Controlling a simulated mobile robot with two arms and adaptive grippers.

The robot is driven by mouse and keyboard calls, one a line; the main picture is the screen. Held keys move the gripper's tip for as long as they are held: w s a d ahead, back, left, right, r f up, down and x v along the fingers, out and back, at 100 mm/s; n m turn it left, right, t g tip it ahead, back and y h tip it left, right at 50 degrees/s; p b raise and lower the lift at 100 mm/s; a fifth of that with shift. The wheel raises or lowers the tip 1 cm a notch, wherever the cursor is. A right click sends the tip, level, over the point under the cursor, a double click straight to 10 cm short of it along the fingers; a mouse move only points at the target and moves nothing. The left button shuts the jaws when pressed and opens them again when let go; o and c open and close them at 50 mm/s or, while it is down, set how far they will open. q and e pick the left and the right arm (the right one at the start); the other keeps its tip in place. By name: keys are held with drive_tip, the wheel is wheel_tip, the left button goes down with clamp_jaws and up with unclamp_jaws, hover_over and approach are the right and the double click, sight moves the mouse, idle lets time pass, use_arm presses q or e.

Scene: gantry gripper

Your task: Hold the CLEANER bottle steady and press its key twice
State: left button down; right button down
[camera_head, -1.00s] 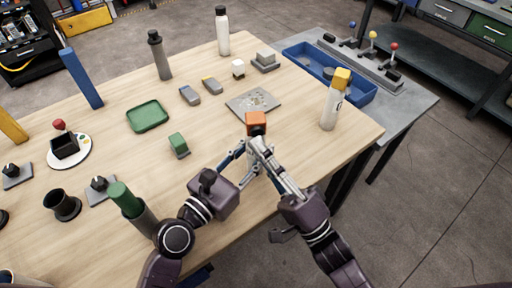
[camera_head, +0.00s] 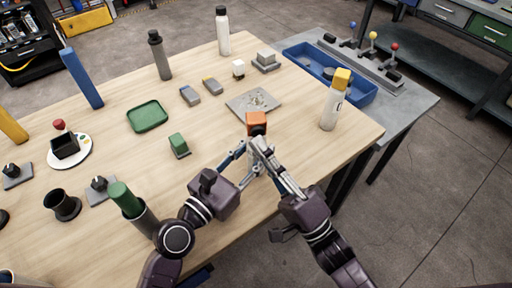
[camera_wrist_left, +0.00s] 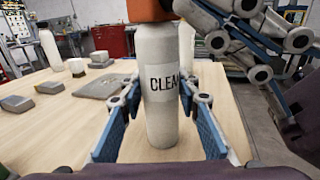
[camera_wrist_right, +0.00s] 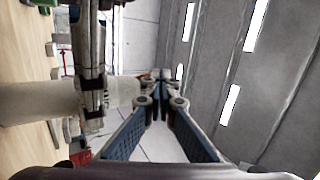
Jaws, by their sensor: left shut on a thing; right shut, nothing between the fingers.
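The CLEANER bottle is white with an orange top (camera_head: 256,119). In the head view my grippers hide most of its body. In the left wrist view the bottle (camera_wrist_left: 162,110) stands upright with part of its lettering showing. My left gripper (camera_wrist_left: 158,95) has a finger on each side of the body and is shut on it. My right gripper (camera_head: 259,142) is shut and empty, close to the orange top on the near side; I cannot tell whether it touches. In the right wrist view its fingertips (camera_wrist_right: 160,76) are together, beside the white bottle (camera_wrist_right: 45,102).
A white bottle with a yellow cap (camera_head: 331,105) stands to the right near the table edge. A grey plate (camera_head: 238,104) lies behind the orange top. A green block (camera_head: 178,143) and a green tray (camera_head: 147,116) are to the left, with bare wood between.

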drive_tip(key=shift+s, duration=0.1)
drive_tip(key=shift+s+d, duration=0.2)
drive_tip(key=shift+s, duration=1.3)
drive_tip(key=shift+s+d, duration=0.2)
drive_tip(key=shift+s, duration=1.25)
use_arm(q)
drive_tip(key=c, duration=1.4)
unclamp_jaws()
drive_tip(key=v, duration=1)
drive_tip(key=shift+s+a+r, duration=0.1)
drive_tip(key=shift+s+r, duration=0.05)
drive_tip(key=shift+s, duration=0.15)
drive_tip(key=shift+s+a, duration=0.45)
drive_tip(key=shift+a, duration=0.05)
